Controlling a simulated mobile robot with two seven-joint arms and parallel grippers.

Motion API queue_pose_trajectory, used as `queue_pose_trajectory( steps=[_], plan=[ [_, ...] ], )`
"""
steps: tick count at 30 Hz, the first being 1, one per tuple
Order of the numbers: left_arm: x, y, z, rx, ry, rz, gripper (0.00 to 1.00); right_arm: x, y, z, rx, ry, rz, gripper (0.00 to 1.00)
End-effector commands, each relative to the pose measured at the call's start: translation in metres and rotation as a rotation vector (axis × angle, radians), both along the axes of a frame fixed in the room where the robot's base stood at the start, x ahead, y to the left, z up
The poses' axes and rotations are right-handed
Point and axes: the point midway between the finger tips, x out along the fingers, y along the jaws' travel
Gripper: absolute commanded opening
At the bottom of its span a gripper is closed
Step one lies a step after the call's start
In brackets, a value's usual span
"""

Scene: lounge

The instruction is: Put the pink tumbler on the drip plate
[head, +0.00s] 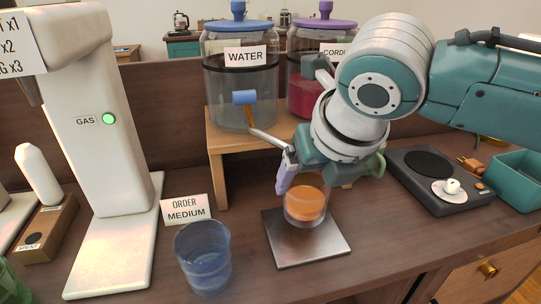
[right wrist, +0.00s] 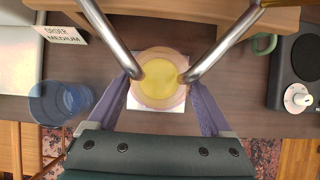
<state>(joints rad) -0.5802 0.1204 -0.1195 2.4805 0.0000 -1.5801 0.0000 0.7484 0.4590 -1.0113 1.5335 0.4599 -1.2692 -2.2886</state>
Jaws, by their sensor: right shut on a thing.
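The pink tumbler (head: 305,212), a clear pinkish cup with orange content, stands upright over the middle of the drip plate (head: 323,251), a square metal plate on the counter. In the right wrist view, the tumbler (right wrist: 160,98) is seen from above with yellow-orange content, and the pale plate (right wrist: 193,118) shows around it. My right gripper (head: 301,189) is shut on the tumbler, its lavender fingers on either side; these also show in the right wrist view (right wrist: 160,87). I cannot tell whether the tumbler's base touches the plate. My left gripper is not in view.
A blue tumbler (head: 203,262) stands left of the plate, before an order card (head: 186,209). A white gas machine (head: 115,130) is further left. Water (head: 240,85) and cordial (head: 303,90) dispensers stand behind on a wooden stand. A dark appliance (head: 424,190) and teal bin (head: 517,178) are right.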

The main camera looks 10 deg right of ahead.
Motion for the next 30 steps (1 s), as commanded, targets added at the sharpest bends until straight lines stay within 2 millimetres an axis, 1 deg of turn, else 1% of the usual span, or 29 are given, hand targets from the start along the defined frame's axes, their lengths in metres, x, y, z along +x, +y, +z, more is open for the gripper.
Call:
queue_pose_trajectory(
  steps=[1,3,5,14,18,19,22,23,30],
  plan=[
    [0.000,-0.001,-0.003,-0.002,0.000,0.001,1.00,-0.003,0.000,-0.013,-0.002,0.010,0.000,0.00],
    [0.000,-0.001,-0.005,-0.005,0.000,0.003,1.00,-0.003,0.000,-0.023,-0.003,0.008,0.001,0.00],
    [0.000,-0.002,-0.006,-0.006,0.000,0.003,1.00,-0.003,0.000,-0.029,-0.002,0.007,0.001,0.00],
    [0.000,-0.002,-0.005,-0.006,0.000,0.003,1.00,-0.003,0.000,-0.031,-0.003,0.004,0.002,0.00],
    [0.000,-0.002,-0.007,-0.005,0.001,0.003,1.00,-0.003,0.000,-0.035,-0.003,0.005,0.002,0.00],
    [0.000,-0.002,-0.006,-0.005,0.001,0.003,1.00,-0.003,0.000,-0.035,-0.003,0.006,0.002,0.87],
    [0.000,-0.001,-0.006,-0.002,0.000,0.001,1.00,-0.003,0.000,-0.035,-0.003,0.006,0.002,0.98],
    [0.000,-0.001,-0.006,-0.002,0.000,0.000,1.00,-0.003,0.000,-0.035,-0.003,0.006,0.002,1.00],
    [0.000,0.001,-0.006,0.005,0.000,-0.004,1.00,-0.003,0.000,-0.033,-0.003,0.006,0.002,1.00]
  ],
)
